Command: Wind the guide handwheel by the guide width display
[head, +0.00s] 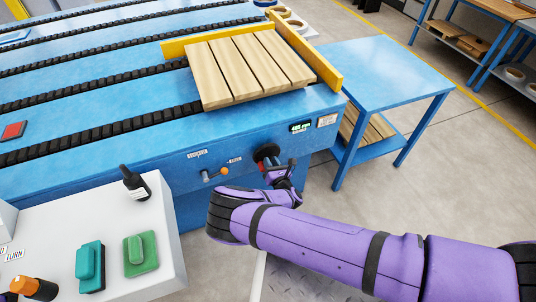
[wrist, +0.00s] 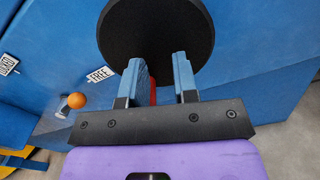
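The guide handwheel (head: 266,152) is a black disc on the front of the blue table, below and left of the lit guide width display (head: 301,127), whose digits are too small to read surely. In the wrist view the handwheel (wrist: 155,30) fills the top middle. My gripper (head: 277,171) is at the wheel's lower side. In the wrist view its two blue-grey fingers (wrist: 159,75) stand apart, overlapping the disc's lower edge. A small red part (wrist: 153,92) shows between them; whether a finger touches it or the wheel I cannot tell.
A lever with an orange knob (head: 224,171) sits left of the wheel, near the FREE label (wrist: 100,73). A slatted wooden pallet (head: 248,68) lies on top against yellow guides (head: 310,52). A grey control console (head: 165,235) stands at the front left, a blue side table (head: 385,75) at the right.

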